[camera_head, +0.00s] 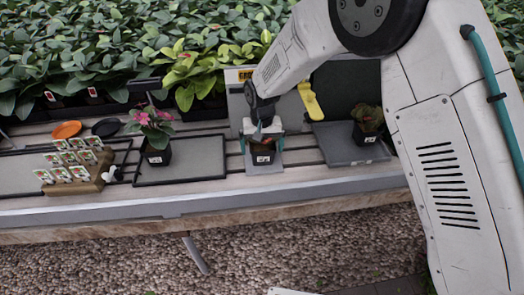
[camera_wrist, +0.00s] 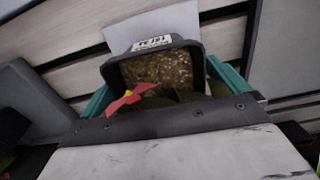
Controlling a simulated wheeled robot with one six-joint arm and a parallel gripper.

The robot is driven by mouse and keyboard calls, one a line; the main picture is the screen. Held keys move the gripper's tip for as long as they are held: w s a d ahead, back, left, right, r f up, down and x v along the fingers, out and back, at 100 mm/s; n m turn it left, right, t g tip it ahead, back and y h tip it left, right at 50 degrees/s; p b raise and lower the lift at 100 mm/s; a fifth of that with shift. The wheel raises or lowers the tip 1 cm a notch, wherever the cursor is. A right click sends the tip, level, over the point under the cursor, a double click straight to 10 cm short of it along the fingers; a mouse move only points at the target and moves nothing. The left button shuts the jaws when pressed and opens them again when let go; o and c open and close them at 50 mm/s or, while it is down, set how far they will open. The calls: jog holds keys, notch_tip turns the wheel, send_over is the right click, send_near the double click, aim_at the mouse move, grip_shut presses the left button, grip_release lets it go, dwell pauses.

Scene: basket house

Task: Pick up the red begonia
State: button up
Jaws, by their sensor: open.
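A small black pot of soil (camera_head: 263,157) with a white label stands on a grey mat (camera_head: 252,167) at the middle of the bench. In the wrist view the pot (camera_wrist: 150,44) shows a red petal or leaf with a yellow part (camera_wrist: 131,98) at its near rim; the rest of the plant is hidden by my gripper. My gripper (camera_head: 262,147) is over this pot, pointing down and open, with one teal finger on each side. I cannot tell whether the fingers touch the pot. A pink-flowered plant (camera_head: 151,124) stands in a black pot to the left.
A reddish-green potted plant (camera_head: 368,118) stands on a grey tray (camera_head: 335,143) to the right. A wooden block with seed labels (camera_head: 77,182), an orange dish (camera_head: 67,130) and a black dish (camera_head: 106,127) lie left. A yellow tool (camera_head: 309,100) stands behind. Dense leafy plants fill the back.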

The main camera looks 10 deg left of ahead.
jog(key=shift+f, duration=0.35)
jog(key=c, duration=1.2)
